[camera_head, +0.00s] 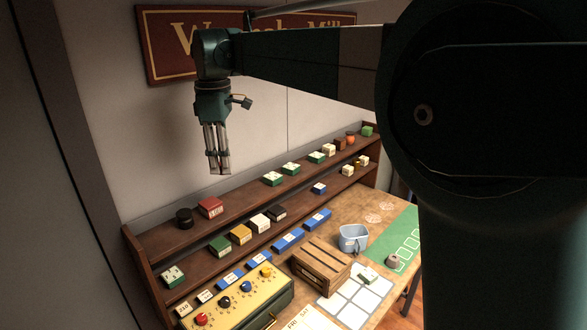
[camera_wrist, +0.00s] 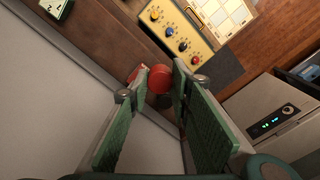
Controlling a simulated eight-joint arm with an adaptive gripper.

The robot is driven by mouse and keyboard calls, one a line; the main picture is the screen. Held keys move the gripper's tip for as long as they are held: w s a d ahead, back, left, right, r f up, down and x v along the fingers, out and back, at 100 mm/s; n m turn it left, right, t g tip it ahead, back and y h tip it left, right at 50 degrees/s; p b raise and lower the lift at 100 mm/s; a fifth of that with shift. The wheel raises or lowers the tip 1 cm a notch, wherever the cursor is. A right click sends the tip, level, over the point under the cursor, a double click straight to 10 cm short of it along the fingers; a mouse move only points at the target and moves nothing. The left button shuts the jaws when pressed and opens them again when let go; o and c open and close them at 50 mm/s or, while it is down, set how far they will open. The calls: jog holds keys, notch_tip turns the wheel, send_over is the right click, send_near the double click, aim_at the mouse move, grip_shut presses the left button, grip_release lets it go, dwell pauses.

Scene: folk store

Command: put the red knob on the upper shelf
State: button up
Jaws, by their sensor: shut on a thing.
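A round red knob (camera_wrist: 160,78) shows between the fingertips of my gripper (camera_wrist: 155,88) in the wrist view, and the fingers are shut on it. In the head view my gripper (camera_head: 220,170) points down, raised above the shelf unit near its back wall. The knob is too small to make out clearly there. The upper shelf (camera_head: 242,199) is a long brown board. On its left part stand a dark round tin (camera_head: 184,218) and a red box (camera_head: 210,207), with bare board to the right of the box.
Green-and-white boxes (camera_head: 272,179) stand farther right on the upper shelf. The lower shelf holds several coloured boxes (camera_head: 241,234). A yellow panel (camera_head: 240,306) with coloured knobs, including a red one (camera_head: 201,319), a wooden crate (camera_head: 321,267) and a blue-grey bucket (camera_head: 353,238) are below.

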jog(key=w+f+p, duration=0.2)
jog(key=w+f, duration=0.1)
jog(key=w, duration=0.7)
send_over(237, 203)
notch_tip(237, 203, down, 4)
jog(key=f, duration=0.1)
jog(key=shift+s+f, duration=0.1)
jog(key=shift+s, duration=0.05)
jog(key=shift+f+p, duration=0.4)
jog(key=shift+f, duration=2.5)
jog(key=shift+f, duration=0.15)
jog(key=shift+f, duration=1.95)
jog(key=shift+f, duration=0.1)
